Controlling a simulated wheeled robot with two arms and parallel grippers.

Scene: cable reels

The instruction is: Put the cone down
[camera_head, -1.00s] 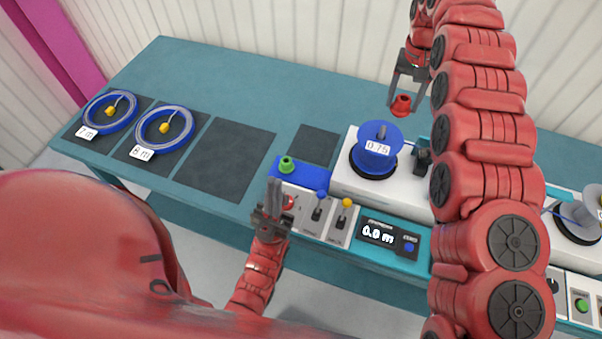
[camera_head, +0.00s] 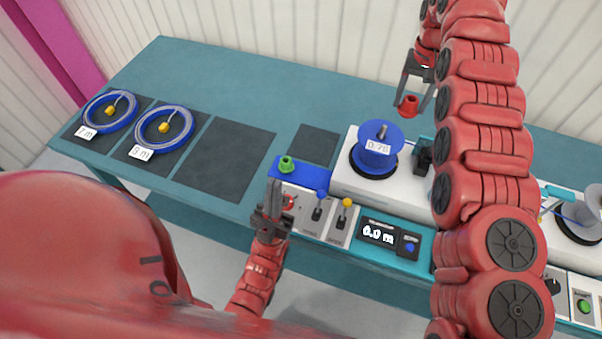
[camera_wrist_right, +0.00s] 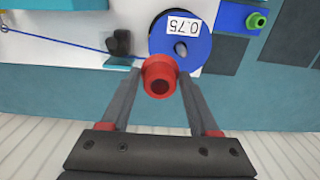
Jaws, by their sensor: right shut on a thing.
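The red cone (camera_head: 410,108) is held in the air behind the machine, between the fingertips of my right gripper (camera_head: 412,98). In the right wrist view the cone (camera_wrist_right: 159,72) sits at the fingertips, its hollow end showing, in front of the blue reel. A green cone (camera_head: 287,165) stands on the blue block (camera_head: 303,175) at the machine's left end. My left gripper (camera_head: 273,196) is upright by the front of the machine, beside a red knob (camera_head: 290,201). Whether its fingers are open or shut is unclear.
The blue reel (camera_head: 378,138) labelled 0.75 stands on the white machine (camera_head: 347,183). Two cable coils (camera_head: 165,128) lie on dark pads at the left. Two dark pads (camera_head: 225,158) are empty. A display (camera_head: 378,232) reads 0.0 m. A grey reel (camera_head: 590,212) is at the right.

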